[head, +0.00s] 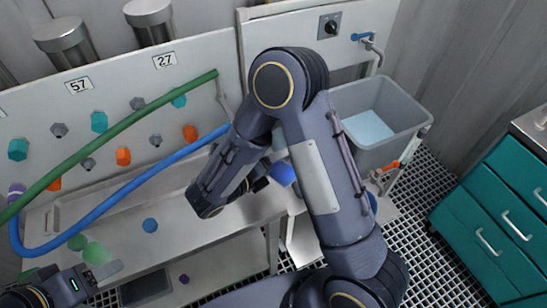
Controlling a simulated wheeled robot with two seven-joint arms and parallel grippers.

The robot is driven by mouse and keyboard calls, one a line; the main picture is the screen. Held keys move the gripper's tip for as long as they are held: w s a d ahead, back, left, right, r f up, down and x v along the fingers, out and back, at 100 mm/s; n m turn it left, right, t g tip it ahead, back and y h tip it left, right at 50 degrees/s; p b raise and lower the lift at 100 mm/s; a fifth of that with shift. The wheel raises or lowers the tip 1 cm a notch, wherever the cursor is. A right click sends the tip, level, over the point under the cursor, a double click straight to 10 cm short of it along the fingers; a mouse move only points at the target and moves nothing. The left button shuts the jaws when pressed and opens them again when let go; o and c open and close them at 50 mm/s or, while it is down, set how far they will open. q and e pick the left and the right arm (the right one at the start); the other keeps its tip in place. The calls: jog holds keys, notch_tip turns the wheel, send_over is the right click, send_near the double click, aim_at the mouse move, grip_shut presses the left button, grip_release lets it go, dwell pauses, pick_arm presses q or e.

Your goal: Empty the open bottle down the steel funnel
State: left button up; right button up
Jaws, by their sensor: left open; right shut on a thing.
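My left gripper (82,271) is at the lower left, open, close to a translucent green bottle (97,254) on the steel bench; I cannot tell whether they touch. My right arm crosses the middle of the view. I cannot make out a steel funnel or an open bottle mouth.
A green hose (130,130) and a blue hose (120,196) run across the panel of coloured knobs. A grey basin (385,130) stands at the right, beyond my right arm. Teal drawers (495,215) stand far right.

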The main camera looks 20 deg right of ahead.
jog(key=shift+r+n+h+p, duration=0.3)
jog(key=shift+n+p, duration=0.1)
jog(key=shift+p, duration=0.4)
jog(key=shift+n+p, duration=0.3)
jog(key=shift+p, duration=0.15)
jog(key=shift+w+a+r+n+g+h+p, duration=0.3)
jog(key=shift+n+h+p, duration=0.1)
jog(key=shift+p, duration=0.35)
jog(key=shift+w+a+r+n+p, duration=0.15)
jog(key=shift+w+a+n+p, duration=0.1)
jog(key=shift+w+n+p, duration=0.2)
